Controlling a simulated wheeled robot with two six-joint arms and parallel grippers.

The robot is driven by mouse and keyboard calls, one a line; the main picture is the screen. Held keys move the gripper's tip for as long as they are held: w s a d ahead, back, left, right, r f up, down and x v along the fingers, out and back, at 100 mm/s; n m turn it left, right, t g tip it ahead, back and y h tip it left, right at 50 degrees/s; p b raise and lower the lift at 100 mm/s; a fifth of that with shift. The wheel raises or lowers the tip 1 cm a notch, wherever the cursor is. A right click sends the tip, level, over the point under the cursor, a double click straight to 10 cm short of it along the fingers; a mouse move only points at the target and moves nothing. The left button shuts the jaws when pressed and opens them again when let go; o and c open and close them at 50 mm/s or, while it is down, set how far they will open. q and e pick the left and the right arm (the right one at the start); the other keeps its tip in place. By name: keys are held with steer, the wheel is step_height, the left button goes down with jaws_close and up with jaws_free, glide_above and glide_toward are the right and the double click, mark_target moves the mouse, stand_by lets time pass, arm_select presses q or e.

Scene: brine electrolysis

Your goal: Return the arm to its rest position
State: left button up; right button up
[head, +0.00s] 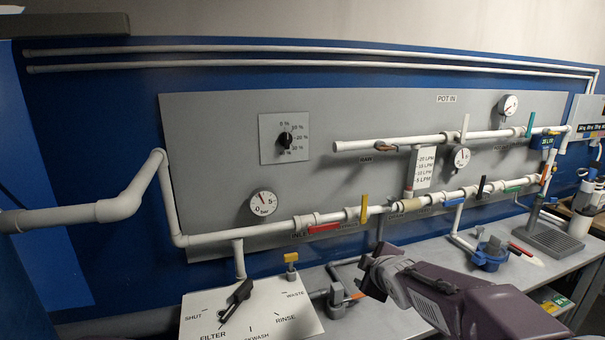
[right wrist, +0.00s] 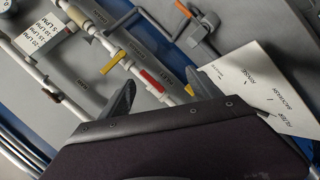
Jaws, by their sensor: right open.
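My right arm comes in from the lower right in the head view. Its dark gripper (head: 367,275) hangs in front of the pipe panel (head: 215,150), above the bench (head: 400,318). In the right wrist view the two dark fingers (right wrist: 165,88) stand apart with nothing visible between them. Beyond them lie the lower pipe, a yellow lever (right wrist: 110,62) and a red lever (right wrist: 152,81); contact with these is not visible. My left gripper is not in view.
A white selector plate (head: 205,305) with a black handle (head: 236,297) lies at the lower left. A blue fitting (head: 490,254) and a grey rack (head: 548,239) stand on the bench at right.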

steer(key=s+d+f+m+g, duration=0.1)
steer(key=s+f+m+g, duration=0.4)
steer(key=s+f, duration=0.5)
steer(key=s+d+f+m+g, duration=0.1)
steer(key=s+f+m+g, duration=0.4)
steer(key=s, duration=1.1)
step_height(320, 180, down, 5)
steer(key=m, duration=0.3)
steer(key=shift+s+f+m, duration=0.15)
steer(key=shift+s+m, duration=0.15)
